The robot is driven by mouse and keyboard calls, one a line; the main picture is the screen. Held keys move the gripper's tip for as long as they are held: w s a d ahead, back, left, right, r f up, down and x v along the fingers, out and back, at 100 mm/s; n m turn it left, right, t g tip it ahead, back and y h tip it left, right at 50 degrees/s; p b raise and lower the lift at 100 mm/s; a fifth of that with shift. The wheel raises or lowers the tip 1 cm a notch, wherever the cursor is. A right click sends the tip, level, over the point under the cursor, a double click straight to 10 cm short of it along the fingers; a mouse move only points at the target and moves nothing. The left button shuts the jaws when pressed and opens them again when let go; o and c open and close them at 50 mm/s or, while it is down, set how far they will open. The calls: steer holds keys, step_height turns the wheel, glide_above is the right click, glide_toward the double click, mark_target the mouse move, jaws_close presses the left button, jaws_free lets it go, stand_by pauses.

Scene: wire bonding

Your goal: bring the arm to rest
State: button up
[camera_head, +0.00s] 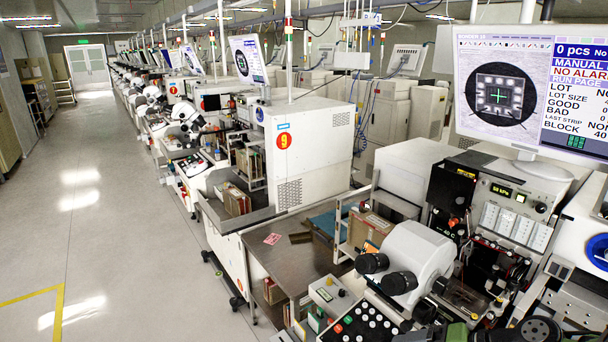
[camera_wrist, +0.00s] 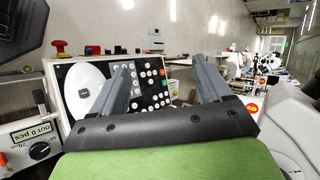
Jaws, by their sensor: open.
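My gripper (camera_wrist: 165,85) shows in the wrist view with two grey fingers spread wide apart. It is open and nothing is between the fingers. Beyond the fingers is a control panel (camera_wrist: 69,76) with black and white buttons and a white disc, partly hidden by the left finger. In the head view the fingers do not show. A dark and green part of my arm (camera_head: 458,333) shows at the bottom edge, close to the bonding machine.
A white microscope head (camera_head: 418,257) and a button panel (camera_head: 362,322) stand near the bottom. A monitor (camera_head: 530,85) is at upper right. A steel table (camera_head: 262,257) holds small items. The aisle floor (camera_head: 130,200) at left is clear.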

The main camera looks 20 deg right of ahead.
steer(key=s+a+r+n+g+h, duration=0.1)
steer(key=a+n+g+h, duration=0.15)
steer(key=a, duration=0.35)
steer(key=a+r+n+g+h, duration=0.2)
steer(key=a+n, duration=0.1)
steer(key=a, duration=0.2)
steer(key=s+a+r+n+t+h, duration=0.3)
steer(key=s+a+r+n, duration=0.1)
steer(key=s, duration=0.5)
steer(key=shift+a+r, duration=0.6)
steer(key=shift+r, duration=0.3)
